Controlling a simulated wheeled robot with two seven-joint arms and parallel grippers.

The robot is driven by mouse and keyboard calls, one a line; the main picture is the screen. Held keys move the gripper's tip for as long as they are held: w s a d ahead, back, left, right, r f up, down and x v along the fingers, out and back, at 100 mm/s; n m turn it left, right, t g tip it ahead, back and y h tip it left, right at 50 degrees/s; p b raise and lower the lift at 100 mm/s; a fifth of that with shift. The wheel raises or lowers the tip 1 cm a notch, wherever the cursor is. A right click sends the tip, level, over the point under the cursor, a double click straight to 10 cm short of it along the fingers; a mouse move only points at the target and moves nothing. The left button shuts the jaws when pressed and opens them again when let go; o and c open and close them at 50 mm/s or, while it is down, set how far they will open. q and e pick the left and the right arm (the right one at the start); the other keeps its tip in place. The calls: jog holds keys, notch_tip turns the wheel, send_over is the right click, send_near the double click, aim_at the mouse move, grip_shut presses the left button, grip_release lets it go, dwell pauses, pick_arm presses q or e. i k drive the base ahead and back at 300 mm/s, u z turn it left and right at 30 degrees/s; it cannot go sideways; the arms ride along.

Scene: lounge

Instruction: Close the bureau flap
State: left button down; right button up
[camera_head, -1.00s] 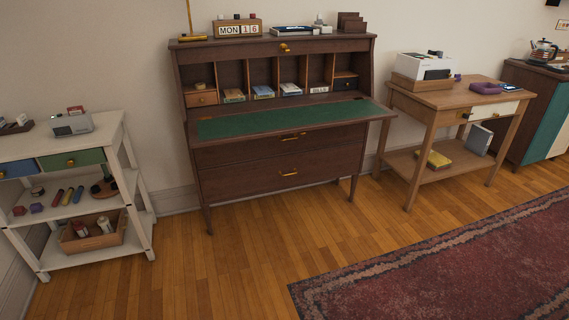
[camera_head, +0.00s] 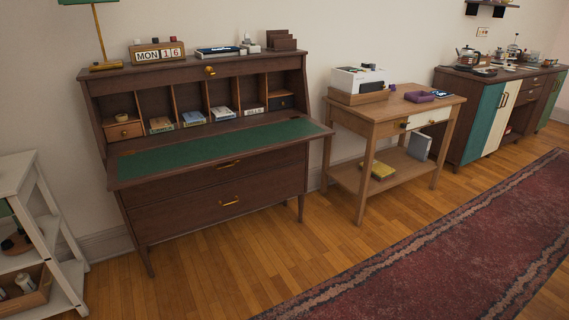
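The dark wood bureau (camera_head: 218,188) stands against the wall, left of centre. Its flap (camera_head: 222,146) is down and lies about level, with its green inner surface facing up. Above the flap, the open pigeonholes hold several small books or packets, and a small drawer (camera_head: 123,131) sits at the left. A brass knob (camera_head: 210,71) is on the rail above the opening. The flap's surface looks bare. Neither of my grippers is in view.
A wooden side table (camera_head: 395,112) stands right of the bureau, and a white shelf unit (camera_head: 35,230) stands at the left. A red patterned rug (camera_head: 450,235) covers the right foreground. Bare wood floor (camera_head: 215,275) is clear before the bureau. A lamp and calendar (camera_head: 158,52) stand on top.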

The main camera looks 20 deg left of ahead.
aim_at(130, 168)
jog(key=z, duration=0.15)
jog(key=i, duration=1.45)
jog(key=u, duration=0.65)
